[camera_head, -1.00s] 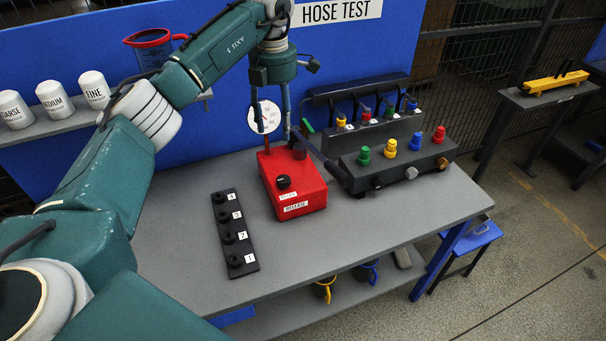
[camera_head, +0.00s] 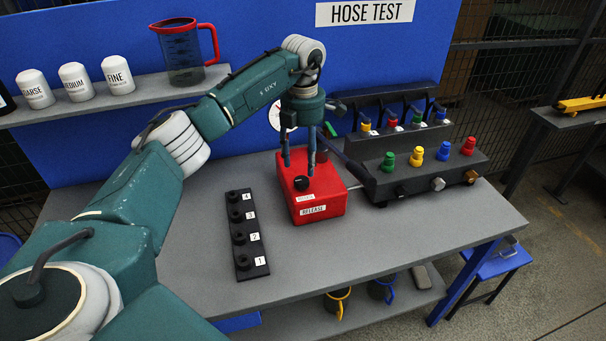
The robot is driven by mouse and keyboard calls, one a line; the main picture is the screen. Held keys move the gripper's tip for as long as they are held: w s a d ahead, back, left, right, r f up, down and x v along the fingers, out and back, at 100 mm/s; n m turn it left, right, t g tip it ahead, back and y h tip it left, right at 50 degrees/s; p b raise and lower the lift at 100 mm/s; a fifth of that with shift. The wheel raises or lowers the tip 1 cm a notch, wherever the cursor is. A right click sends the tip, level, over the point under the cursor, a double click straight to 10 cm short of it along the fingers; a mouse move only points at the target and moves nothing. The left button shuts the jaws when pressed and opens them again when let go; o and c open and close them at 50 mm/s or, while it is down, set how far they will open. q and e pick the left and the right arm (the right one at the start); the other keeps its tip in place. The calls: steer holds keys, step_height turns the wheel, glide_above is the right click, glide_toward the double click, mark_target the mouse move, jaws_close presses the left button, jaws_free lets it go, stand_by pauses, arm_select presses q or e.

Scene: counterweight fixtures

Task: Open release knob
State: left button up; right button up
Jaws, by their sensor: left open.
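The red release box (camera_head: 325,203) stands on the grey table, with a black release knob (camera_head: 301,183) on its top and RELEASE labels on its front part. My left gripper (camera_head: 298,170) points down over the box, open, with its two fingers apart. Its fingertips are just behind and above the knob; I cannot tell whether they touch it. The gauge (camera_head: 276,115) behind is partly hidden by the gripper. My right gripper is not in view.
A black strip with numbered sockets (camera_head: 245,234) lies left of the box. A dark block with green, yellow, blue and red knobs (camera_head: 425,178) stands to the right. A shelf (camera_head: 130,94) holds white canisters and a red-rimmed jug (camera_head: 182,52). The front tabletop is clear.

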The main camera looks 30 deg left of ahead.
mark_target(303, 179)
arm_select(q)
step_height(303, 179, down, 6)
steer(key=shift+f+p, duration=0.2)
steer(key=shift+p, duration=0.6)
steer(key=shift+c, duration=0.2)
